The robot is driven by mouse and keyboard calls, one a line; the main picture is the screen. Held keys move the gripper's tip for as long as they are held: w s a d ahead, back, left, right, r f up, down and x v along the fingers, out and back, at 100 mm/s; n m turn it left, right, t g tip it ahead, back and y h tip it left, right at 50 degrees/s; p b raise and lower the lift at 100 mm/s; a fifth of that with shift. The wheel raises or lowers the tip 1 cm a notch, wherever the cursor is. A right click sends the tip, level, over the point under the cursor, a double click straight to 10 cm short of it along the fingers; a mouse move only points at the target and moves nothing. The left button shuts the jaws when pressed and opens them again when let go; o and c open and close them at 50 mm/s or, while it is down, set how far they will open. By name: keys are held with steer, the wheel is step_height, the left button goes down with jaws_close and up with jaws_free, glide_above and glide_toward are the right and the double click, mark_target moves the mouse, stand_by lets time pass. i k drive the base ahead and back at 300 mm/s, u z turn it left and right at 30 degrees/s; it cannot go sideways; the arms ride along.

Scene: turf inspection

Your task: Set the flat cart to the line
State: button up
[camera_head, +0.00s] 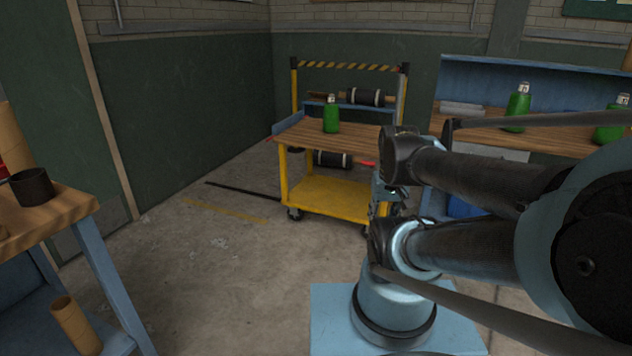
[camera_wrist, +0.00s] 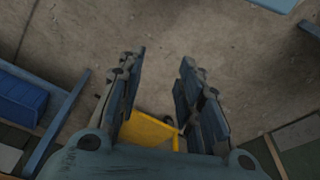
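The flat cart (camera_head: 325,197) has a yellow frame and lower shelf, a wooden top and a striped bar across its back. It stands on casters left of my arm. A black line (camera_head: 240,190) lies on the floor to its left, with its right end close to the cart. A worn yellow line (camera_head: 228,211) lies nearer. In the wrist view my gripper (camera_wrist: 163,56) points down at the floor, its fingers apart with nothing held between them. A yellow part of the cart (camera_wrist: 148,130) shows below and between the fingers. My arm hides the cart's right side in the head view.
A green bottle (camera_head: 331,117) stands on the cart top. A workbench (camera_head: 560,143) with green bottles is at right. A wooden table (camera_head: 62,213) with a dark cup (camera_head: 32,187) is at left.

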mark_target(342, 199)
steer(key=k, duration=1.15)
steer(key=z, duration=0.5)
steer(key=i, duration=1.8)
steer(key=u, duration=0.35)
